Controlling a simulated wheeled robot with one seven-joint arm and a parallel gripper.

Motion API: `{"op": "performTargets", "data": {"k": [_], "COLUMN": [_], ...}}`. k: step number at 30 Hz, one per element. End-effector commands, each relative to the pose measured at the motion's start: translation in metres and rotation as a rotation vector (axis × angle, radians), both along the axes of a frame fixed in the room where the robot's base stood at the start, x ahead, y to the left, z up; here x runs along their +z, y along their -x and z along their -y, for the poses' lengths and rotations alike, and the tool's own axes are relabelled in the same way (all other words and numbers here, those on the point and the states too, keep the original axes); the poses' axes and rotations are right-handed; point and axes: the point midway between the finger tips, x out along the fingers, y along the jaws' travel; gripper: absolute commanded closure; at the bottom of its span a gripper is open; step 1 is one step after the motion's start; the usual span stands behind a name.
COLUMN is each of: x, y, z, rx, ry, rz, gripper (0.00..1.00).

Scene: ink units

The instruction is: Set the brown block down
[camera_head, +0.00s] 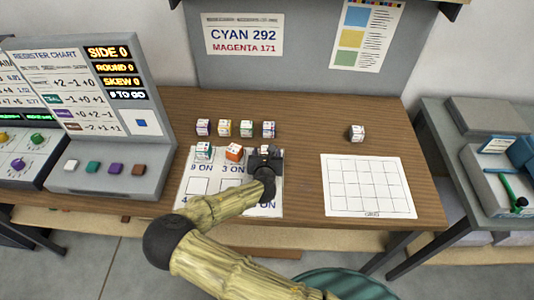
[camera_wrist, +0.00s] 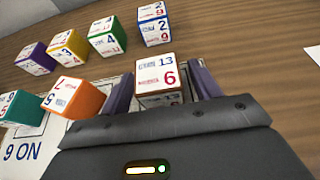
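The brown block (camera_wrist: 160,76) has a white face marked 13 and 6 and brownish edges. In the wrist view it sits between the two fingers of my gripper (camera_wrist: 162,88). A narrow strip of wood shows between the block and the right finger, so the fingers look open around it. In the head view my gripper (camera_head: 265,158) is over the upper right of the white printed mat (camera_head: 232,186) and hides most of the block. The block looks low, at the mat; its underside contact is hidden.
An orange block (camera_head: 234,152) and a teal block (camera_head: 204,150) stand left of my gripper on the mat. Several blocks (camera_head: 225,128) stand in a row behind. A lone block (camera_head: 357,132) stands behind the white grid sheet (camera_head: 368,186). A console (camera_head: 110,180) stands left.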

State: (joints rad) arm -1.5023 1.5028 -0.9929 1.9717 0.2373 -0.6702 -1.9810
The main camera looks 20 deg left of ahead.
Motion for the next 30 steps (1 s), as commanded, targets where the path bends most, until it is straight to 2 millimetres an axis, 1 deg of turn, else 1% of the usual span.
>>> {"op": "performTargets", "data": {"k": [8, 11, 14, 20, 30], "x": [0.001, 0.004, 0.005, 0.016, 0.040], "y": [0.000, 0.000, 0.007, 0.034, 0.091], "z": [0.000, 0.000, 0.001, 0.007, 0.021], "rx": [0.000, 0.000, 0.001, 0.003, 0.002], "ry": [0.000, 0.000, 0.000, 0.001, -0.001], "rz": [0.000, 0.000, 0.000, -0.001, 0.000], "gripper": [0.37, 0.37, 0.37, 0.37, 0.37]}}
